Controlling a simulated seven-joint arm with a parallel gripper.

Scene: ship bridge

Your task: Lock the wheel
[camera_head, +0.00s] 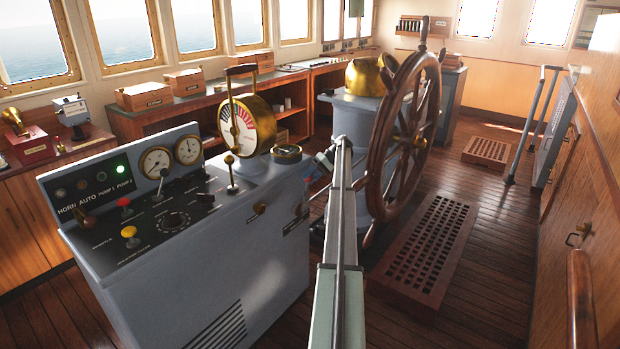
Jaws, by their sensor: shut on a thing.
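The wooden ship's wheel (419,142) stands upright on a grey pedestal (352,122) with a brass top (366,77). Its brass hub faces right. My arm reaches forward from the bottom of the picture to the near left side of the pedestal. My gripper (322,161) shows small and dark beside the arm's far end, left of the wheel. It is shut on a small part there. The arm and the gripper hide most of this part, so its shape and the state of the wheel's lock cannot be made out.
A grey console (190,225) with gauges, knobs, levers and a brass telegraph (244,126) stands close on the left. A wooden grating (428,240) lies on the floor right of the wheel. The plank floor is open further right, up to a wall with a rail (581,300).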

